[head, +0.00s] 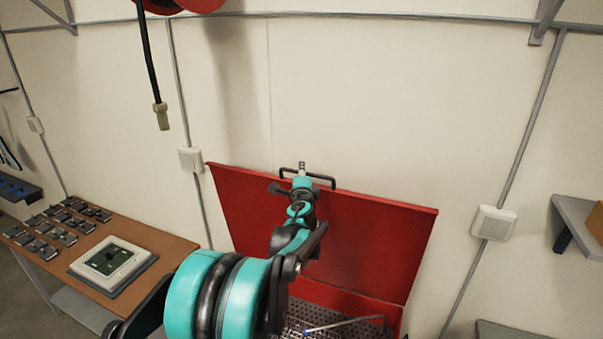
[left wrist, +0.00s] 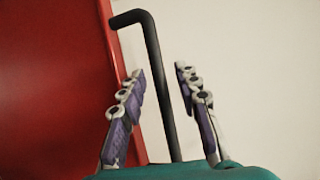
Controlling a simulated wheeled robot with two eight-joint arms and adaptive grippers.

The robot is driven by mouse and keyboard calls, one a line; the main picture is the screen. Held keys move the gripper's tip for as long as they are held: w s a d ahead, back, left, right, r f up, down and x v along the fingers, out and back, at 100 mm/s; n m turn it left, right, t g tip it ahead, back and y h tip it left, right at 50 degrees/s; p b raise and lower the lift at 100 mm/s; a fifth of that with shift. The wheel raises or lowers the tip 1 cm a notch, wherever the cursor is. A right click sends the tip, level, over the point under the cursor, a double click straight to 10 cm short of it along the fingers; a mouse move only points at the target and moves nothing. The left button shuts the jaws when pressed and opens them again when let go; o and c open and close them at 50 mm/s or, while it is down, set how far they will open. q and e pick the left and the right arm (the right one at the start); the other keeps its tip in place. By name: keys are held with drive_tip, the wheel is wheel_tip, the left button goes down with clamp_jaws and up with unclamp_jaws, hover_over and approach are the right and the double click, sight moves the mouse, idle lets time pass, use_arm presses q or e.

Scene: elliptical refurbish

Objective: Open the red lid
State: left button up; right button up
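The red lid (head: 375,235) stands raised and tilted back toward the wall in the head view. Its black bar handle (head: 322,179) is at the top edge. The red box (head: 345,299) below is open, showing a perforated metal floor inside. My left gripper (head: 301,172) is at the handle, its arm crossing in front of the lid. In the left wrist view the red lid (left wrist: 50,90) fills the left side, and the handle (left wrist: 153,50) runs between the two fingers of my left gripper (left wrist: 160,72). The fingers are apart, with gaps beside the bar. My right gripper is not in view.
A wooden table (head: 150,240) at the left holds a pale framed device (head: 108,260) and several small dark parts. A hose (head: 150,60) hangs at upper left. The wall is close behind the lid. A grey shelf (head: 580,225) is at the right.

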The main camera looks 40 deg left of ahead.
use_arm(q)
clamp_jaws()
drive_tip(key=s+d+f+b, duration=0.1)
drive_tip(key=s+d, duration=0.1)
drive_tip(key=s, duration=0.3)
drive_tip(key=s+d+f+b, duration=0.1)
drive_tip(key=s+f, duration=0.1)
drive_tip(key=s, duration=0.4)
drive_tip(key=shift+s+d+f, duration=0.2)
drive_tip(key=shift+s+d, duration=0.1)
drive_tip(key=shift+d, duration=0.05)
unclamp_jaws()
drive_tip(key=v, duration=1.2)
